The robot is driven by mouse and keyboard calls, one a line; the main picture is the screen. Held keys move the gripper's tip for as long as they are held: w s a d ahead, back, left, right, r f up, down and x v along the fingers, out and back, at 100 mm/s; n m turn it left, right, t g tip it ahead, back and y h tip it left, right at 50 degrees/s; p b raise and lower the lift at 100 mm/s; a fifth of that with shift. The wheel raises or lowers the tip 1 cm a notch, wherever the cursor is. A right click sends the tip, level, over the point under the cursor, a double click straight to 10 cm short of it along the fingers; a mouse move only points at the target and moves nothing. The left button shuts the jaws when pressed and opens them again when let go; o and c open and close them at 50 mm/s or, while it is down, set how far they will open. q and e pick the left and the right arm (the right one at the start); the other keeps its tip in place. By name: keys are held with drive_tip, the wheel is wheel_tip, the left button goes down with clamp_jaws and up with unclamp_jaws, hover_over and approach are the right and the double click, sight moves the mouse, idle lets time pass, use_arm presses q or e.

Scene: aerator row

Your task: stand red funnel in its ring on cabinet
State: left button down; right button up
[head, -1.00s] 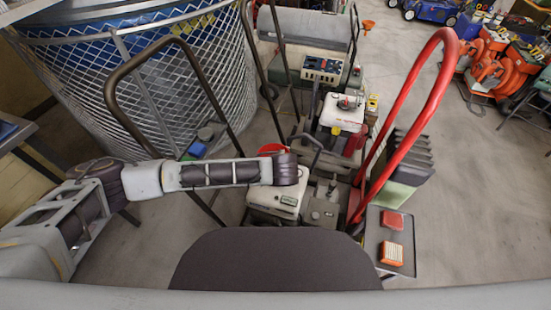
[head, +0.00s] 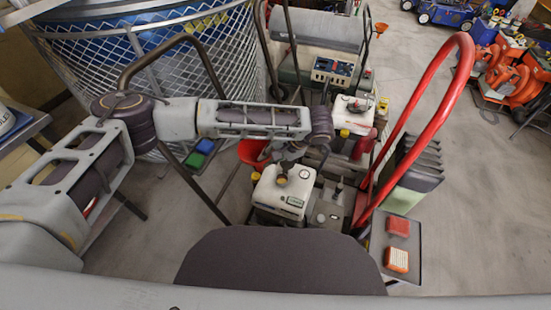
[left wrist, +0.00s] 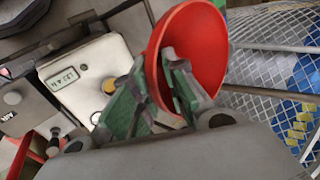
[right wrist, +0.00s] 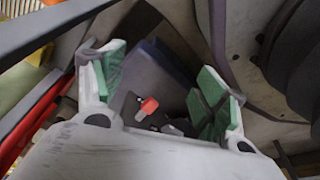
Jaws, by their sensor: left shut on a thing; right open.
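My left gripper (head: 284,158) is shut on the red funnel (head: 252,152), holding it beside a white engine tank. In the left wrist view, the funnel (left wrist: 197,45) is tilted with its wide mouth facing right and up, and the green-padded fingers (left wrist: 163,85) close on its lower part. Its spout is hidden by the fingers. My right gripper (right wrist: 160,82) is open in the right wrist view, with nothing between its pads. It is not clear in the head view. I cannot make out the ring or the cabinet with certainty.
The white tank (head: 284,190) with a yellow cap is close below the left gripper. A red handle loop (head: 432,100) rises at the right. A wire-mesh basket (head: 110,85) stands at the left. A small tray (head: 405,262) holds red and orange pieces.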

use_arm(q)
drive_tip(key=r+n, duration=0.1)
drive_tip(key=a+r+n+g, duration=0.1)
drive_tip(key=r, duration=0.1)
drive_tip(key=a+r+n+g, duration=0.1)
drive_tip(key=n, duration=0.1)
drive_tip(key=shift+w+a+r, duration=0.25)
drive_tip(key=shift+r, duration=0.05)
use_arm(e)
drive_tip(key=shift+c, duration=0.4)
